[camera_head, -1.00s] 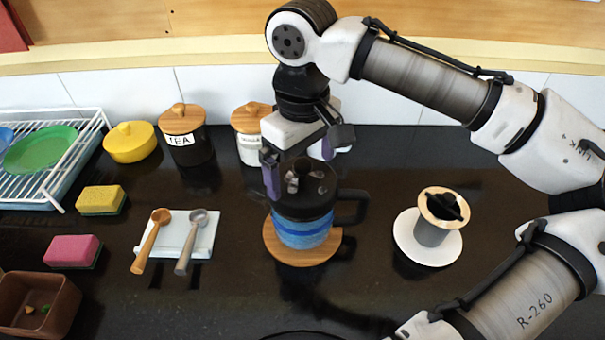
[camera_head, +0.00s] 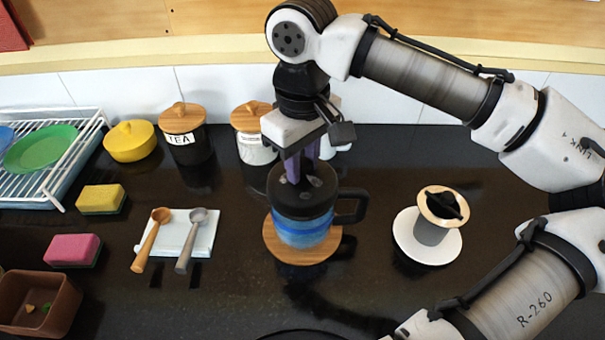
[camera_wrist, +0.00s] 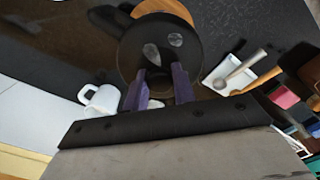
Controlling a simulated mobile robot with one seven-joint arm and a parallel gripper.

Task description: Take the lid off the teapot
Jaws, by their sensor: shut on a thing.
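The teapot (camera_head: 303,232) is blue-banded with a black side handle and stands upright on a round wooden trivet (camera_head: 277,246). Its dark lid (camera_head: 283,184) sits on top, and no gap shows between lid and pot. In the wrist view the round lid (camera_wrist: 190,62) fills the upper middle, with pale glints on it. My gripper (camera_head: 302,175) points down over the lid, its purple fingers close together and shut on the lid's knob. The fingers (camera_wrist: 159,78) reach the lid's middle in the wrist view. The knob itself is mostly hidden between them.
A dripper on a white saucer (camera_head: 403,240) stands to the right. Tea (camera_head: 187,150) and second (camera_head: 255,150) canisters and a white mug (camera_wrist: 101,99) stand behind. Spoons on a white rest (camera_head: 181,247) lie left. The counter between teapot and saucer is clear.

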